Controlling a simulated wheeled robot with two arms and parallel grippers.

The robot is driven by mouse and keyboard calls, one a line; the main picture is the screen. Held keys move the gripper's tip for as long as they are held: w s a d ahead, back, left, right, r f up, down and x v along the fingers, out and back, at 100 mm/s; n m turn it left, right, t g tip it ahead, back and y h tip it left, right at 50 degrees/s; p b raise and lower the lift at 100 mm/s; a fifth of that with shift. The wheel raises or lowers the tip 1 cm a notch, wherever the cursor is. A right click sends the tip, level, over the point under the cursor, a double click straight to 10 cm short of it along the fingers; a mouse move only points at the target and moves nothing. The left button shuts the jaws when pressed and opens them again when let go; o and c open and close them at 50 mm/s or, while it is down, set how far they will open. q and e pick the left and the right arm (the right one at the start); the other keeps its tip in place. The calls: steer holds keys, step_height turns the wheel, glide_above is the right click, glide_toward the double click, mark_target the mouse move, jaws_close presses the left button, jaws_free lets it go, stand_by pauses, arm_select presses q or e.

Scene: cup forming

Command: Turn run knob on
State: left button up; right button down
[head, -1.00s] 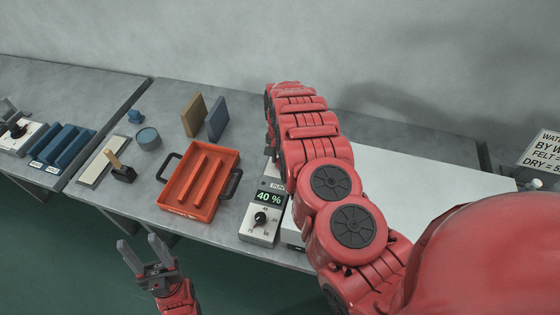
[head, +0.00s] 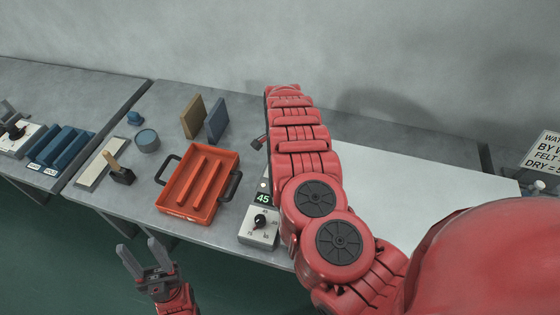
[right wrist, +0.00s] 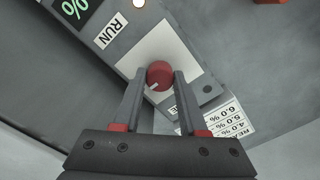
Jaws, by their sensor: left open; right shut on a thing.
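In the right wrist view a red run knob (right wrist: 160,73) with a pale pointer mark sits on a light plate of the control box. The word RUN (right wrist: 112,33) is printed near it. My right gripper (right wrist: 160,78) is shut on the red knob, one finger on each side. In the head view my right arm hides that knob and most of the right gripper. The control box (head: 250,237) shows its lower end there, with a black dial (head: 260,222) and a green display (head: 263,198) reading 45, partly covered. My left gripper (head: 139,246) is open and empty, in front of the table.
An orange tray (head: 172,209) with black handles lies left of the control box. A sign (head: 545,152) stands far right.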

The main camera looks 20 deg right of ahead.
steer(key=shift+s+f, duration=0.1)
stand_by(0.3)
steer(key=shift+c, duration=2.2)
jaws_free()
step_height(320, 180, up, 18)
steer(key=b, duration=0.2)
steer(key=shift+f, duration=0.25)
